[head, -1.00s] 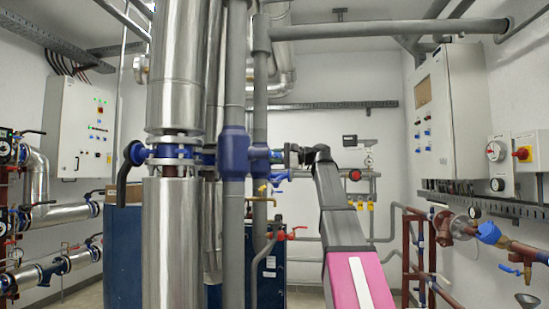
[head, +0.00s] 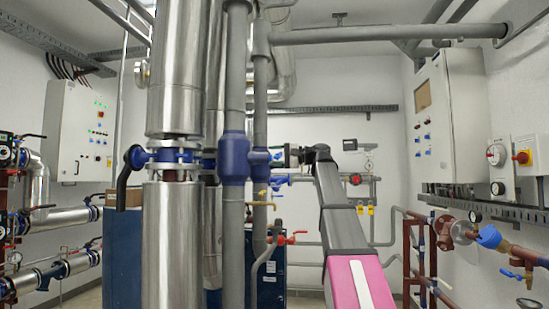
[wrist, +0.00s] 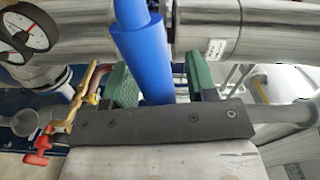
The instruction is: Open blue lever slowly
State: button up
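My gripper (wrist: 162,88) shows two green finger pads spread apart in the wrist view. A blue cylindrical part (wrist: 140,50) runs down between them, close to the left pad, with a small gap on the right. I cannot tell whether the pads touch it or whether it is the lever. In the head view my gripper (head: 291,157) is small and dark, just right of the blue pipe fittings (head: 234,158). A small blue lever (head: 280,181) shows just below my gripper. Its far side and exact contact are hidden.
Silver insulated pipes (head: 172,240) and grey vertical pipes stand close on the left. A red-handled valve (wrist: 38,148) and a dial gauge (wrist: 25,32) are near my gripper. A control cabinet (head: 450,115) is on the right wall. Red pipework stands at lower right.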

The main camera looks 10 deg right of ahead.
jog(key=v, duration=1)
jog(key=shift+s+d, duration=0.15)
jog(key=shift+d, duration=0.25)
